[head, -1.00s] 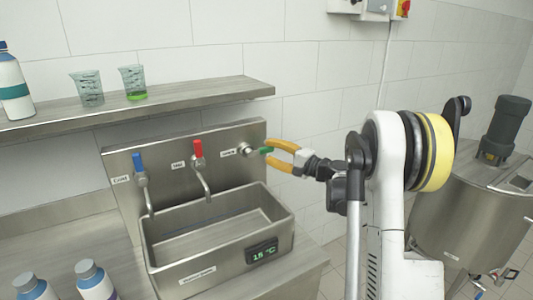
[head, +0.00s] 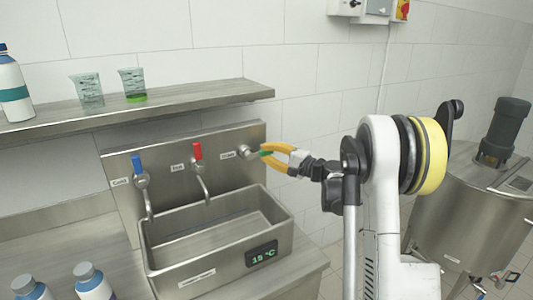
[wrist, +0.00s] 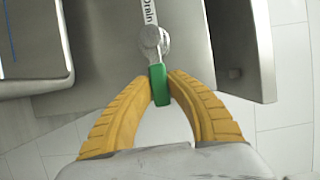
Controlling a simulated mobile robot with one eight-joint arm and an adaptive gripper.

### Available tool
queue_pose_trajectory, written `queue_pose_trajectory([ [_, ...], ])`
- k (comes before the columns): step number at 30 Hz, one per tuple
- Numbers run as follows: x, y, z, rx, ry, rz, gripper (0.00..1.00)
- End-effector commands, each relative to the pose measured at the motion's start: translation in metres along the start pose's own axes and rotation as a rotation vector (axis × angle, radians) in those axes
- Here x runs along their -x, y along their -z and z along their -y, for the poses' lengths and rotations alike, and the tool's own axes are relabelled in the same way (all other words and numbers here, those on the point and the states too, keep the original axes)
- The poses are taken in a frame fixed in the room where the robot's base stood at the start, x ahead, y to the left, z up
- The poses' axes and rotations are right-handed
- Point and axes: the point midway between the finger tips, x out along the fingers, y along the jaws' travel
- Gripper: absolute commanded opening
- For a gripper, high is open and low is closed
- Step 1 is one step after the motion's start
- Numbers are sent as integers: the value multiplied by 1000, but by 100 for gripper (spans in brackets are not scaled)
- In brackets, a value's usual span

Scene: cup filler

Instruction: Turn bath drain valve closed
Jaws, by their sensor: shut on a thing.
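The drain valve is a round metal body (head: 245,152) with a green lever handle (head: 264,155), at the right end of the sink's back panel. In the wrist view the metal valve body (wrist: 152,38) sits at top centre beside a "Drain" label, with its green handle (wrist: 159,86) pointing down the picture. My gripper (head: 268,156) has yellow ribbed fingers and is shut on the green handle from the right. In the wrist view the fingers (wrist: 161,82) lie on both sides of the handle's end.
The metal sink (head: 215,240) with a "15 °C" display stands below the panel. A blue-handled tap (head: 137,163) and a red-handled tap (head: 197,151) are left of the valve. A shelf (head: 190,99) with beakers hangs above. A steel tank (head: 465,215) stands at right.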

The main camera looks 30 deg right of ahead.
Motion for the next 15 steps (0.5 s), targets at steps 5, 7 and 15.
queue_pose_trajectory([
  [5, -1, 0, 5, 39, -16, 0, 0],
  [7, -1, 0, 8, 70, -29, 1, 0],
  [15, -2, -3, 22, 259, -108, 2, 0],
])
